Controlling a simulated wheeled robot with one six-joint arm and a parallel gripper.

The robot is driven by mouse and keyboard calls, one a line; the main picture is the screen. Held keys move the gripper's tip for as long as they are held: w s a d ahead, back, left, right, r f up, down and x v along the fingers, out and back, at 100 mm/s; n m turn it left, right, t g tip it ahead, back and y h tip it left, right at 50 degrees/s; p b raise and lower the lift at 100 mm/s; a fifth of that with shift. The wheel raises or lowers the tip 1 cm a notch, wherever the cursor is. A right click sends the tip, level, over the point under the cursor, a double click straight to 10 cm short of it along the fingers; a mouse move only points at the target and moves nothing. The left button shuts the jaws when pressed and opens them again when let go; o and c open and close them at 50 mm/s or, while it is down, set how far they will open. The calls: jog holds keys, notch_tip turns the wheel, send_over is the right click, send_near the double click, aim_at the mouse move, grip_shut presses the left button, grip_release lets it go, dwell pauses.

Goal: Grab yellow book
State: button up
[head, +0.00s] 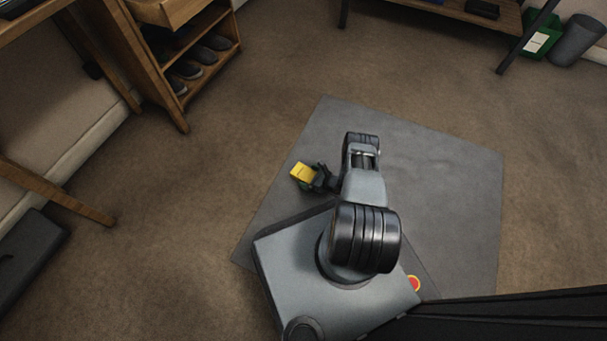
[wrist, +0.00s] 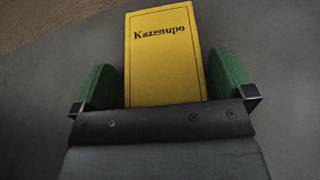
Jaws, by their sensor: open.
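The yellow book (wrist: 165,65) has "Kazenupo" in dark print near its upper end. In the wrist view it lies between the two green fingers of my gripper (wrist: 165,88), with a narrow gap on each side. Its near end is hidden behind the dark gripper body. My gripper is open. In the head view the yellow book (head: 303,173) is at the left edge of the grey mat, and my gripper (head: 308,180) is right at it, partly hidden by the book and the arm. I cannot tell whether the book rests on the floor.
The grey mat (head: 430,170) is mostly bare around my base. A wooden shoe rack (head: 165,62) stands at the upper left, and a wooden table leg (head: 60,192) at the left. A green bin (head: 540,40) and a grey bin (head: 577,40) stand at the upper right. The brown carpet between is clear.

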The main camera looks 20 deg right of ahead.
jog(key=shift+d, duration=0.2)
jog(key=shift+c, duration=1.2)
jog(key=shift+a+r, duration=0.1)
jog(key=shift+r, duration=0.05)
jog(key=c, duration=0.7)
jog(key=shift+r, duration=0.1)
